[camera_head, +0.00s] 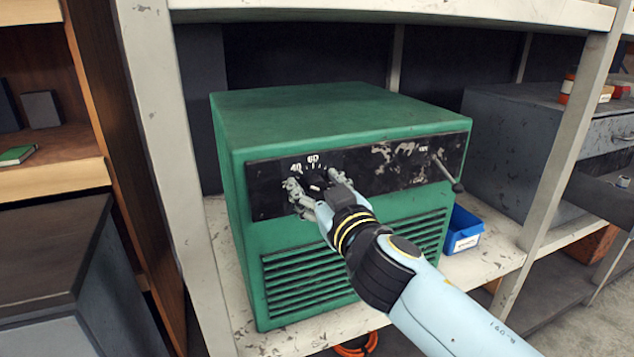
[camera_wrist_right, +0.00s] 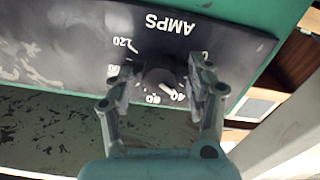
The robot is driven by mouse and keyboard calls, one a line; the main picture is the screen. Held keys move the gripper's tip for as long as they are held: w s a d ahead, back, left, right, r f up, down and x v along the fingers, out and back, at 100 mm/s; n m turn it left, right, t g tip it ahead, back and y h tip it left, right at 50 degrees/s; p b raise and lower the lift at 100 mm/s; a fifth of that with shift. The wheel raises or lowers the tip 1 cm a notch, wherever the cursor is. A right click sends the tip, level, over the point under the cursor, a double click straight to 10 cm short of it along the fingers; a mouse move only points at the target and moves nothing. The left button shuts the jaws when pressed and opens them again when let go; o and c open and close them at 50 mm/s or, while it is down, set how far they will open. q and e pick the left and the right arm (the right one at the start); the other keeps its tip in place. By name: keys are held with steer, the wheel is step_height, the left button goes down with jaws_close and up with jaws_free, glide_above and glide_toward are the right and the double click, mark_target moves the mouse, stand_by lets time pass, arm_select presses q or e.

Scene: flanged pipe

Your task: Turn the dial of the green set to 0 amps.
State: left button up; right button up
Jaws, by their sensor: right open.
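The green set (camera_head: 335,110) stands on a pale, worn shelf, with a black, chipped panel across its front. Its round dark dial (camera_head: 314,184) is at the panel's left, below the marks 40 and 60. In the right wrist view the dial (camera_wrist_right: 160,80) shows upside down under the word AMPS, with the 40 mark beside a pale pointer line; its exact setting is hard to read. My right gripper (camera_head: 316,182) is open at the panel. Its fingers (camera_wrist_right: 164,76) stand either side of the dial; whether they touch it I cannot tell. My left gripper is out of view.
A lever with a dark knob (camera_head: 457,187) sticks out at the panel's right. A blue bin (camera_head: 462,232) stands right of the set, and a grey metal cabinet (camera_head: 520,140) beyond it. A shelf post (camera_head: 165,150) rises close on the left.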

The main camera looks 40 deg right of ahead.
jaws_close()
stand_by(0.3)
steer(key=n, duration=0.5)
steer(key=shift+a+f+n, duration=0.1)
steer(key=shift+n, duration=0.2)
steer(key=n, duration=0.3)
steer(key=shift+f+n, duration=0.1)
steer(key=shift+n, duration=1.7)
